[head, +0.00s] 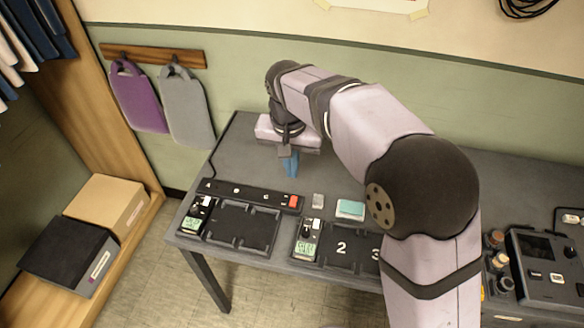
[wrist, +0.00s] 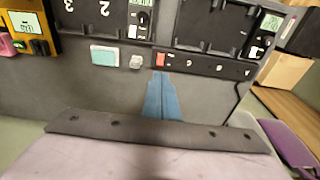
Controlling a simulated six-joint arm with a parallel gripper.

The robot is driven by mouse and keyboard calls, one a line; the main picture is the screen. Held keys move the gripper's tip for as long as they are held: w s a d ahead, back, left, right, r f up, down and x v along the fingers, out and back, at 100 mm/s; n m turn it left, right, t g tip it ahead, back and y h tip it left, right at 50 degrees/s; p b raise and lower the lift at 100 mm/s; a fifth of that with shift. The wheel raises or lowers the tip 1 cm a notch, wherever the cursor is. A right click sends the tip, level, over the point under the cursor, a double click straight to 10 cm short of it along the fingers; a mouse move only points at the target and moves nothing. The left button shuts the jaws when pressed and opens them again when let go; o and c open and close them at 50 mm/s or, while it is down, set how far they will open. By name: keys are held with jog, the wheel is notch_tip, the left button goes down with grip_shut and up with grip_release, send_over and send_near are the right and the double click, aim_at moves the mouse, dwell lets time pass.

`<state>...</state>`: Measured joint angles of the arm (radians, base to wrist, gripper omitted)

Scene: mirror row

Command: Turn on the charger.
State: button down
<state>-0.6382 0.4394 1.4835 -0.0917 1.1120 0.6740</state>
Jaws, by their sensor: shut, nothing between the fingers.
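A black power strip (head: 250,195) with lettered places and a red switch (head: 293,201) at its right end lies behind the left charger (head: 245,228). The left charger has an empty bay and a small green display. A second charger (head: 342,247), marked 2 and 3, stands to its right, partly hidden by my arm. In the wrist view the red switch (wrist: 160,60) is just beyond my fingertips. My gripper (head: 291,174), with blue fingers, is shut and empty, pointing down behind the strip's right end. Its fingertips (wrist: 161,74) seem apart from the switch; their height is unclear.
A small grey block (head: 318,200) and a teal-topped box (head: 350,209) lie right of the strip. A dark device (head: 545,265) and small jars (head: 496,240) stand at the table's right. The table behind the strip is bare at left.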

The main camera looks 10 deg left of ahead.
aim_at(294, 197)
jog(key=w+b, duration=0.1)
jog(key=b, duration=0.3)
jog(key=shift+w+a+b, duration=0.15)
jog(key=shift+w+b, duration=0.05)
jog(key=shift+b, duration=0.15)
jog(key=shift+r, duration=0.15)
jog(key=f, duration=0.4)
jog(key=w+f+p, duration=0.1)
jog(key=f, duration=0.4)
jog(key=w+f, duration=0.1)
jog(key=f, duration=0.4)
jog(key=shift+p, duration=0.35)
